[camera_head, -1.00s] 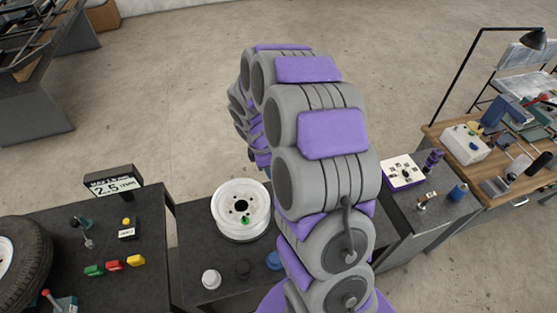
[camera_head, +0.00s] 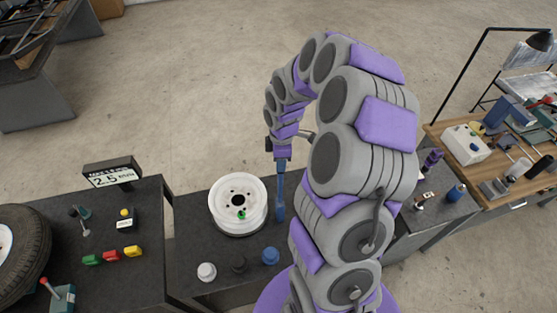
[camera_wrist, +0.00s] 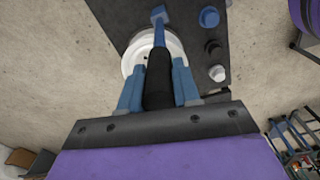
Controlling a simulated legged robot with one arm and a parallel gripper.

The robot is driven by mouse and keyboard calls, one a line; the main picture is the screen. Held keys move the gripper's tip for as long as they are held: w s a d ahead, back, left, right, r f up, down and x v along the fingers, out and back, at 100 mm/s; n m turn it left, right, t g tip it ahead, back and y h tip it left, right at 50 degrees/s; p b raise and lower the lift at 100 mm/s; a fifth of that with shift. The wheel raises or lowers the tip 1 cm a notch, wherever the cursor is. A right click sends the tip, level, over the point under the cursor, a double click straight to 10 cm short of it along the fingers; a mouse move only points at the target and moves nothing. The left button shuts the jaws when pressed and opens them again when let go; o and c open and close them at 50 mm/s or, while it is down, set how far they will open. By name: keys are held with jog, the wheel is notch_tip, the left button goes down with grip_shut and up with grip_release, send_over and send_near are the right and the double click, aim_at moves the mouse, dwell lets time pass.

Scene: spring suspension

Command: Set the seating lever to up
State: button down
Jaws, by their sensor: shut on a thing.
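A blue lever (camera_head: 281,190) with a black grip (camera_wrist: 158,85) stands roughly upright at the right side of the white wheel rim (camera_head: 228,213) on the dark bench. I take it for the seating lever. In the wrist view, the lever's blue shaft (camera_wrist: 159,33) runs from the grip towards a wider blue end beside the rim. My gripper (camera_wrist: 158,72) has its two blue fingers on either side of the black grip and is shut on it. In the head view, my gripper (camera_head: 282,153) is at the lever's top end, and the grip is mostly hidden.
White (camera_head: 206,271), black (camera_head: 239,265) and blue (camera_head: 270,256) knobs stand at the bench's front. A left bench holds a tire (camera_head: 30,245), a display (camera_head: 112,176), colored blocks and a red-handled lever (camera_head: 60,294). A wooden table (camera_head: 470,178) stands right.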

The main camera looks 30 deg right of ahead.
jog(key=c, duration=1.2)
grip_release()
jog(key=shift+s+d+f, duration=0.1)
jog(key=shift+f, duration=0.1)
jog(key=o, duration=0.3)
jog(key=shift+d, duration=0.3)
jog(key=shift+o, duration=0.5)
jog(key=shift+d, duration=0.2)
jog(key=shift+a+r, duration=0.3)
jog(key=shift+r, duration=0.15)
notch_tip(320, 180, up, 16)
jog(key=b, duration=0.2)
jog(key=shift+d+r+b, duration=0.25)
jog(key=shift+d+b, duration=0.05)
jog(key=shift+d, duration=0.15)
jog(key=shift+d, duration=0.15)
jog(key=shift+f, duration=0.1)
